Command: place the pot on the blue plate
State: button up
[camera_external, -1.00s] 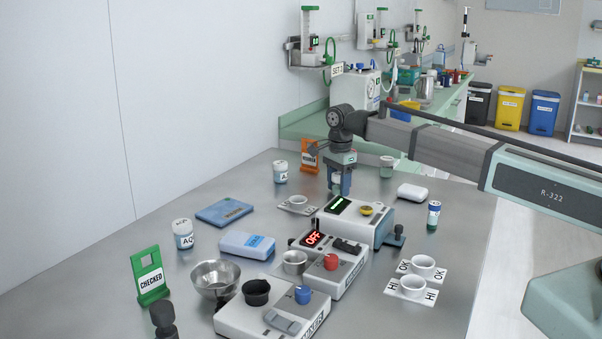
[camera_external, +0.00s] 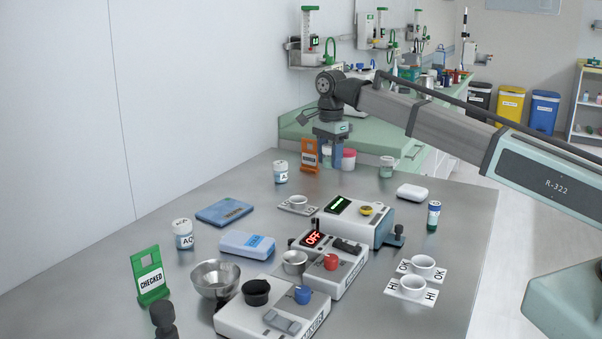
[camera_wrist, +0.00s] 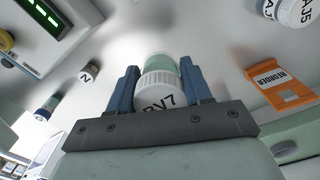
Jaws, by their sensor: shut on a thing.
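My gripper (camera_external: 330,160) is near the far end of the metal table, beside an orange stand. Its blue fingers are shut on a small pot (camera_wrist: 161,90) with a white lid marked BV7 and a pale green part, seen between the fingers in the wrist view. In the external view the fingers mostly hide the pot. I cannot tell its exact height above the table. The blue plate (camera_external: 224,212), flat with a small label, lies bare on the table's left half, well apart from my gripper.
An orange REORDER stand (camera_external: 309,155), a pink-lidded jar (camera_external: 349,159) and a white-lidded jar (camera_external: 280,172) are near my gripper. A device with a green display (camera_external: 353,218) stands nearer the camera. A light blue case (camera_external: 246,245) lies close to the blue plate.

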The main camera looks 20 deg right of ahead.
jog(key=s+a+n, duration=0.1)
jog(key=s+a, duration=0.2)
jog(key=a, duration=0.3)
jog(key=r+m, duration=0.1)
jog(key=m, duration=0.1)
send_over(224, 209)
notch_tip(224, 209, down, 10)
jog(key=shift+r, duration=0.2)
jog(key=shift+f, duration=0.15)
jog(key=o, duration=1)
jog(key=shift+o, duration=0.2)
